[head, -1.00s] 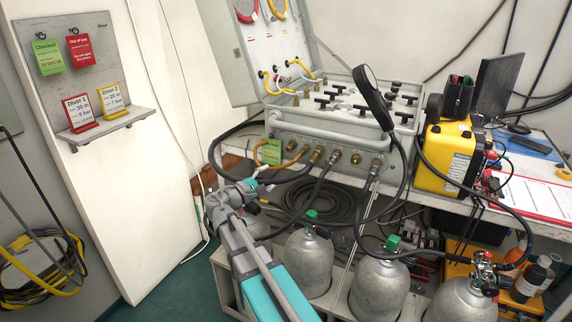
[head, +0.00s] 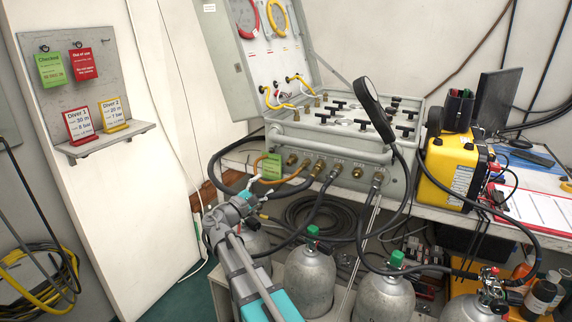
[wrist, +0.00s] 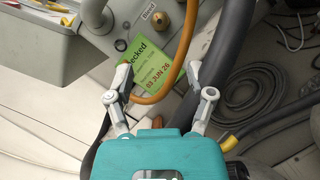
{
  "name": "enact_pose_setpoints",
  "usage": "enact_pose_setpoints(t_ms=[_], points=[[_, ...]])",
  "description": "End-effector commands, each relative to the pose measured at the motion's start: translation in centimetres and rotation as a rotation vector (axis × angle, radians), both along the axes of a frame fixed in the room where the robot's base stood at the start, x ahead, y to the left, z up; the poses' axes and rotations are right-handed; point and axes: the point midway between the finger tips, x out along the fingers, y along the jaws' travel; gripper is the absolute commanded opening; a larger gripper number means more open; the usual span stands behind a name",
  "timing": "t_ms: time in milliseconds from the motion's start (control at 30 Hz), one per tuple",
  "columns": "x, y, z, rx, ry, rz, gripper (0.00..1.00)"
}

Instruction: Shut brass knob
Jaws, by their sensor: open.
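A brass knob (wrist: 161,19) labelled "Bleed" sits on the front of the grey panel case, at the top of the wrist view. In the head view, what looks like the same knob (head: 291,159) is at the left end of a row of brass fittings. My gripper (wrist: 158,74) is open and empty, short of the knob. A green "Checked" tag (wrist: 150,66) shows between and beyond its fingertips, below the knob. In the head view my gripper (head: 226,190) is low and left of the panel case (head: 330,147).
An orange hose (wrist: 186,60) loops beside the tag, and a thick black hose (wrist: 218,62) runs just right of my gripper. A yellow unit (head: 450,165) is at the right.

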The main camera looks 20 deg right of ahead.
Motion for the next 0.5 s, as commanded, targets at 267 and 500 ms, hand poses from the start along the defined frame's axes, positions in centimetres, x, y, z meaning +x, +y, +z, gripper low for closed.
enact_pose_setpoints(t_ms=[267,500], points=[[1.3,-3.0,1.0,-0.001,0.0,-0.002,0.69],[2.6,-6.2,2.0,0.0,-0.001,-0.003,0.69]])
